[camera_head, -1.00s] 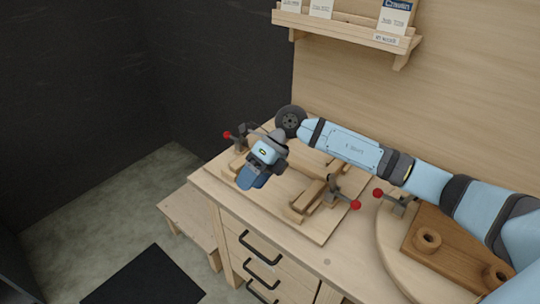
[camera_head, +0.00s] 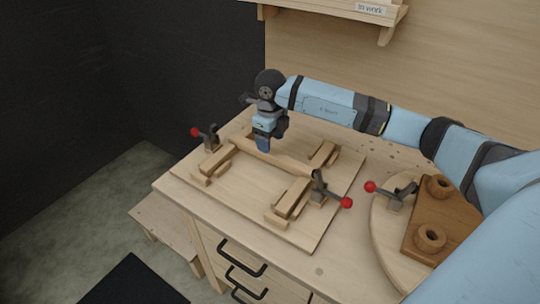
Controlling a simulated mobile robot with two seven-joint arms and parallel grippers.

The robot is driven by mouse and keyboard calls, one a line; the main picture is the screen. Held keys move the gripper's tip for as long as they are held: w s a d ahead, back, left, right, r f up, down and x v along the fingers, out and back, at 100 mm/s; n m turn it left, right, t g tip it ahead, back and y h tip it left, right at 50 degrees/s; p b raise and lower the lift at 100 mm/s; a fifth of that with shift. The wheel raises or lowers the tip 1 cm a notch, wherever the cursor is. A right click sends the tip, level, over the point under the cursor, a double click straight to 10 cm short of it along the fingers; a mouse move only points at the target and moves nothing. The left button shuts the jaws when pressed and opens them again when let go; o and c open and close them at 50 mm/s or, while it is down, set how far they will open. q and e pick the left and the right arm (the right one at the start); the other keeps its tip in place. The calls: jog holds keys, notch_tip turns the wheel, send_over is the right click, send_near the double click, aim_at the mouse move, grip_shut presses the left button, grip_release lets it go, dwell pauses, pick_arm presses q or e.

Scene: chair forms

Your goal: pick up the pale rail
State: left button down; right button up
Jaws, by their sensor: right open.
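A long pale wooden rail (camera_head: 287,160) lies across the back part of a flat wooden board (camera_head: 240,191) on the workbench, among shorter wooden blocks. My right gripper (camera_head: 264,147) points down at the rail's left part, its blue fingers in front of or over it. The gripper is open; the gap between the fingers is hard to see from here. I cannot tell whether the fingers touch the rail. My left gripper is not in view.
Red-knobbed clamps stand at the board's left (camera_head: 210,138) and front right (camera_head: 320,188). A third clamp (camera_head: 397,195) stands by a round wooden disc (camera_head: 384,238) bearing a brown piece (camera_head: 415,240) with two rings. A shelf (camera_head: 345,12) hangs on the back wall.

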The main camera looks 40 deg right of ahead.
aim_at(270, 156)
jog(key=shift+f+p, duration=0.3)
jog(key=shift+f, duration=2.4)
jog(key=c, duration=1.1)
jog(key=shift+r, duration=0.1)
